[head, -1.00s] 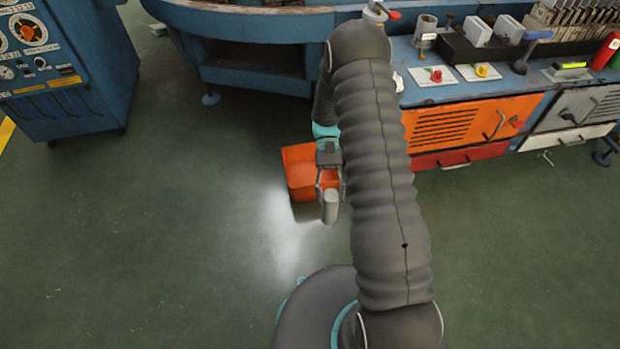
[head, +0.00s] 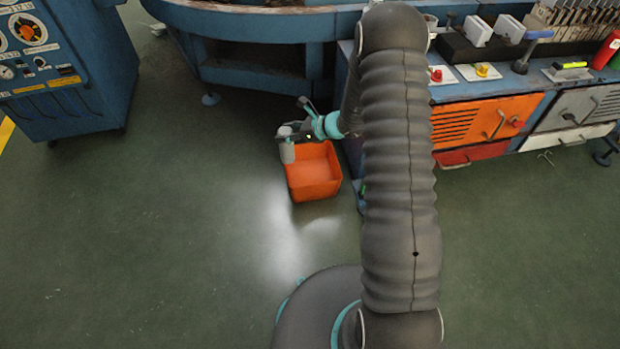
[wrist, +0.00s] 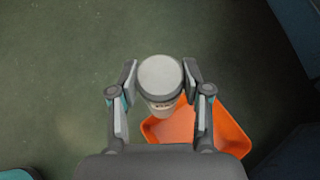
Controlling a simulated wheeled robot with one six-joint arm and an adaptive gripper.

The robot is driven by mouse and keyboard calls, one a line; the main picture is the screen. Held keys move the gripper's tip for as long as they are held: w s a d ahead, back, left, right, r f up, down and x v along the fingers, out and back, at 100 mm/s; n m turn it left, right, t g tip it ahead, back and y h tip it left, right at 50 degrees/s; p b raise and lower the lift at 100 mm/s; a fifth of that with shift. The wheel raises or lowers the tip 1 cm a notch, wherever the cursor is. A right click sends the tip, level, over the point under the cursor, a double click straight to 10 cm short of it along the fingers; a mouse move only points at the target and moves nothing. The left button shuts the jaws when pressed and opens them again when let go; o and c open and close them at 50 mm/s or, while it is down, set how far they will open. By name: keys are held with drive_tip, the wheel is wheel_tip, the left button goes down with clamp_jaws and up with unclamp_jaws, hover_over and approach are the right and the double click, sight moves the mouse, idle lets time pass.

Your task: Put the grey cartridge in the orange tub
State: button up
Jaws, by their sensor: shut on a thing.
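The grey cartridge (wrist: 160,77) is a cylinder with a pale round top and a darker band. My gripper (wrist: 160,80) is shut on it, one finger on each side. In the head view the cartridge (head: 287,150) hangs roughly upright in my gripper (head: 287,137), at the far left corner of the orange tub. The orange tub (head: 315,175) stands on the floor, open at the top, and no contents show in it. In the wrist view the tub (wrist: 225,132) lies below and to the right, partly hidden by my gripper. The cartridge appears above the tub's edge; the exact height is unclear.
A blue bench (head: 385,80) with an orange drawer front (head: 480,122) stands behind and right of the tub. A blue cabinet (head: 75,85) with dials is at the far left. The green floor (head: 150,230) left and in front is clear.

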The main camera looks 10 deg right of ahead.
drive_tip(key=w+d+m+t+h, duration=0.2)
drive_tip(key=w+m, duration=0.1)
drive_tip(key=w, duration=0.1)
wheel_tip(320, 180, down, 18)
drive_tip(key=b, duration=0.1)
drive_tip(key=shift+s+d+r, duration=0.15)
drive_tip(key=shift+s+r, duration=0.05)
drive_tip(key=shift+s, duration=0.05)
drive_tip(key=o, duration=1.2)
drive_tip(key=shift+o, duration=0.2)
drive_tip(key=shift+r, duration=0.1)
